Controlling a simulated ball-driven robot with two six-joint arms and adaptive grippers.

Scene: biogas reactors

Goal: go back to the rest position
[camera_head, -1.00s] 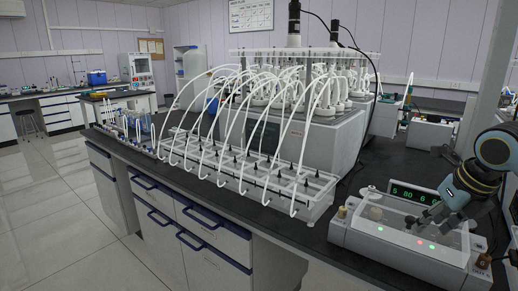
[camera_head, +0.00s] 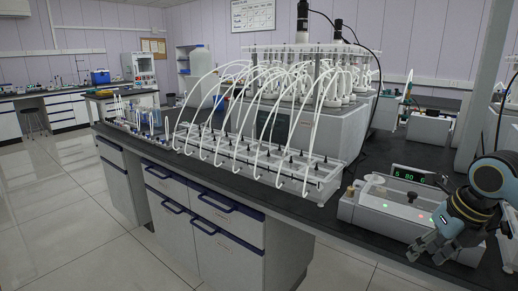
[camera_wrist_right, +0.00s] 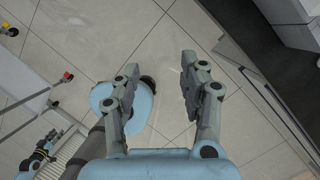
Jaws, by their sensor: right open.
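My right gripper (camera_head: 428,246) is at the lower right of the head view, by the front edge of the black bench. It overlaps the front right part of the grey device with a green display (camera_head: 410,174). In the right wrist view, the fingers of my right gripper (camera_wrist_right: 160,75) are apart with nothing between them. Tiled floor shows below them. My left gripper is not seen in the head view.
The black bench (camera_head: 345,216) holds a white rack (camera_head: 250,158) with several curved tubes, and a large grey reactor unit (camera_head: 345,125) behind it. Drawers (camera_head: 205,222) are below. Open tiled floor (camera_head: 60,215) lies at the left. A grey post (camera_head: 482,90) stands at the right.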

